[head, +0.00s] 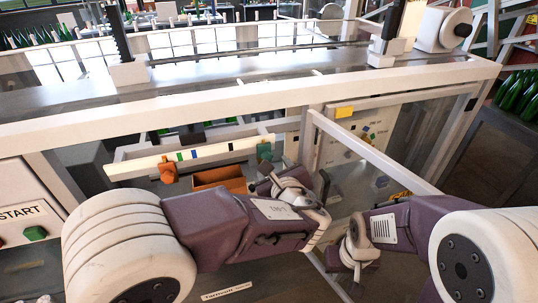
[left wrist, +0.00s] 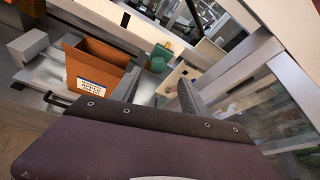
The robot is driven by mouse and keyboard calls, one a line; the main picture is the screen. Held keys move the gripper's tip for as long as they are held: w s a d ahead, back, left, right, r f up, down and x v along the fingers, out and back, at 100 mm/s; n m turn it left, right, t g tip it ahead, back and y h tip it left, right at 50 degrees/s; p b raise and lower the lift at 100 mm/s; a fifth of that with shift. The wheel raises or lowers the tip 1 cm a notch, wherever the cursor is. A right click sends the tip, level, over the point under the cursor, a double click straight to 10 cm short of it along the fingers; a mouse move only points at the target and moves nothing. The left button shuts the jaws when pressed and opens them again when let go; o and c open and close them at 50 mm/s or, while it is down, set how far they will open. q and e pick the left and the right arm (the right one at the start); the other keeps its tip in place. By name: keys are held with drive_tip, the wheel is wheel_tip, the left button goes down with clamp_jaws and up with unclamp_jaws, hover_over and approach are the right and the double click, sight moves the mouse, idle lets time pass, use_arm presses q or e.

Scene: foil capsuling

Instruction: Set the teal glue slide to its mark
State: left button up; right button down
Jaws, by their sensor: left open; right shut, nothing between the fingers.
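The teal glue slide (head: 264,151) sits near the right end of a cream rail (head: 226,150) with coloured marks. In the left wrist view the teal slide (left wrist: 160,56) shows beyond the fingers. My left gripper (head: 274,182) is close in front of it and below, its tips partly hidden in the head view. In the left wrist view my left gripper (left wrist: 159,88) has its two fingers apart, with the slide beyond them, not clasped. My right gripper (head: 356,248) is shut and empty, lower right, away from the rail. Which mark belongs to teal cannot be told.
An orange slide (head: 168,169) sits toward the rail's left end. An open orange box (head: 220,182) stands below the rail. A pale frame beam (head: 370,150) slants between my grippers and the right panel (head: 362,135). A green START button (head: 35,233) is at far left.

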sight(267, 156)
use_arm(q)
drive_tip(key=p+x, duration=0.2)
drive_tip(key=x, duration=0.6)
drive_tip(key=shift+w+a+f, duration=0.15)
drive_tip(key=shift+w+f, duration=0.1)
drive_tip(key=shift+w, duration=0.1)
drive_tip(key=shift+w+a+f, duration=0.1)
drive_tip(key=shift+w, duration=0.05)
clamp_jaws()
idle(0.9)
